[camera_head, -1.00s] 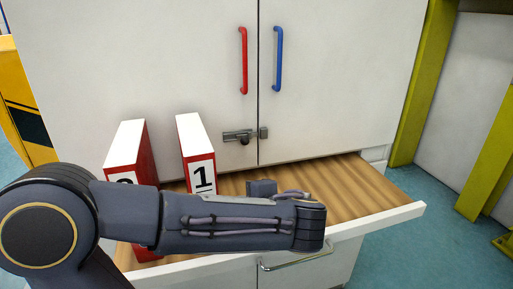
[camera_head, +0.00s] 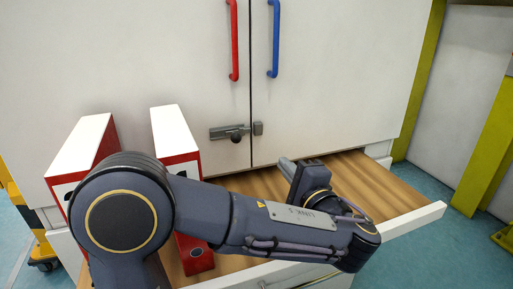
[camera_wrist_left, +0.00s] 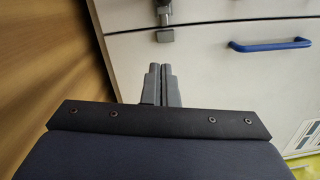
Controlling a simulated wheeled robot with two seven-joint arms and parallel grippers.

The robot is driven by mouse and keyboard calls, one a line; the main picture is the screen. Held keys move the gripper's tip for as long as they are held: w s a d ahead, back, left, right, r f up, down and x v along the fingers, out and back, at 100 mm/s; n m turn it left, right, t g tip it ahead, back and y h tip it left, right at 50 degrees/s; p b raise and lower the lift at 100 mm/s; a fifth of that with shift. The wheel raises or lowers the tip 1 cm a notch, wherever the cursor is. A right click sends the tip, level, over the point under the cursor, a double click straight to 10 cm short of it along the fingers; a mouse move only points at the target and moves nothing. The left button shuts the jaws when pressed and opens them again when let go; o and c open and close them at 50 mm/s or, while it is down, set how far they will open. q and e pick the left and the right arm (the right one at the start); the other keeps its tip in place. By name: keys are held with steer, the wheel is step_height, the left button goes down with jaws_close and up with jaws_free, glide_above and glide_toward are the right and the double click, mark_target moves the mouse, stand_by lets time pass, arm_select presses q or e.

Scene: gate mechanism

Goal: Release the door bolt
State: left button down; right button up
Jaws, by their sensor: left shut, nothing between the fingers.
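The grey metal door bolt (camera_head: 229,132) lies level on the left white door, with a dark knob below its bar. A small grey catch (camera_head: 258,128) sits beside it on the right door. I cannot tell how far the bar reaches into the catch. My left gripper (camera_head: 286,164) is shut and empty, below and to the right of the catch, over the open drawer. In the left wrist view its fingers (camera_wrist_left: 161,68) are together and point toward the catch (camera_wrist_left: 165,35), apart from it. The bolt is cut off by the top edge there. My right gripper is not in view.
A red handle (camera_head: 234,42) and a blue handle (camera_head: 273,40) stand on the doors above. The open wooden drawer (camera_head: 375,186) juts out below and holds two red-and-white binders at its left. Its right part is clear.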

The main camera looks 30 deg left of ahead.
mark_target(229, 138)
arm_select(q)
steer(key=w+a+r+p, duration=0.1)
steer(key=w+a+p, duration=0.2)
steer(key=a, duration=0.8)
steer(key=shift+w, duration=0.3)
steer(key=shift+r, duration=0.15)
steer(key=s+a+b, duration=0.2)
steer(key=s, duration=0.1)
steer(key=shift+s+a, duration=0.15)
steer(key=shift+a, duration=0.15)
